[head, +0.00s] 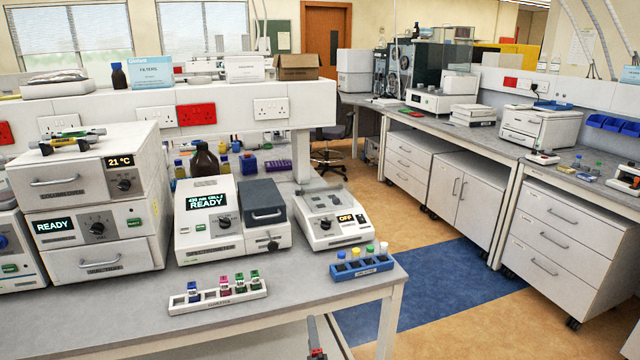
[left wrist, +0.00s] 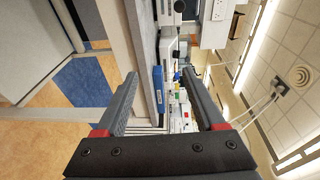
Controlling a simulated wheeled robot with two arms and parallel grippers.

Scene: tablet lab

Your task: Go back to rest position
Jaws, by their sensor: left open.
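My left gripper (head: 316,338) shows at the bottom middle of the head view, below the front edge of the bench (head: 345,292). Only a dark finger and a red part of it show there. In the left wrist view the left gripper (left wrist: 160,76) has its two dark fingers spread wide, with nothing between them. The bench and its instruments show beyond the fingers, turned sideways. My right gripper is not in view.
A white rack (head: 190,306) with several coloured cuvettes and a blue rack (head: 345,274) with capped vials stand near the bench front. Behind are a white instrument reading READY (head: 200,238) and one reading OFF (head: 335,237). Blue and tan floor (head: 450,285) lies open at right.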

